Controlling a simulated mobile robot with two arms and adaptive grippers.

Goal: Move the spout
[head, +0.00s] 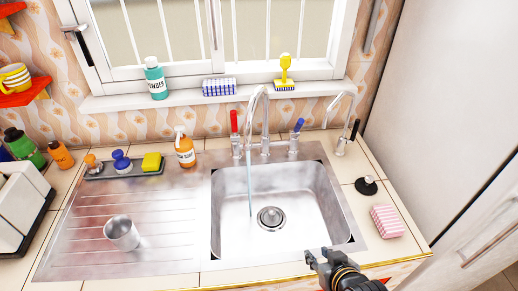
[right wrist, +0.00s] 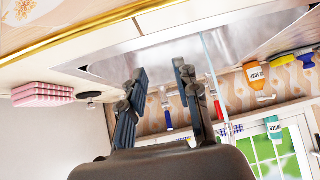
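The chrome spout (head: 264,108) rises in an arch behind the steel sink (head: 330,205). A thin stream of water (head: 249,190) falls from its tip into the left part of the basin; the stream also shows in the right wrist view (right wrist: 214,62). A red tap handle (head: 234,122) is left of the spout and a blue one (head: 298,125) is right of it. My right gripper (head: 318,258) is at the sink's front edge, apart from the spout. In the right wrist view its fingers (right wrist: 160,72) are spread with nothing between them. My left gripper is not in view.
A smaller tap (head: 343,125) stands at the back right. A black plug (head: 366,185) and pink sponge (head: 386,221) lie right of the sink. A metal cup (head: 122,233) stands on the drainboard. An orange bottle (head: 184,150) stands behind it. The basin is empty apart from its drain.

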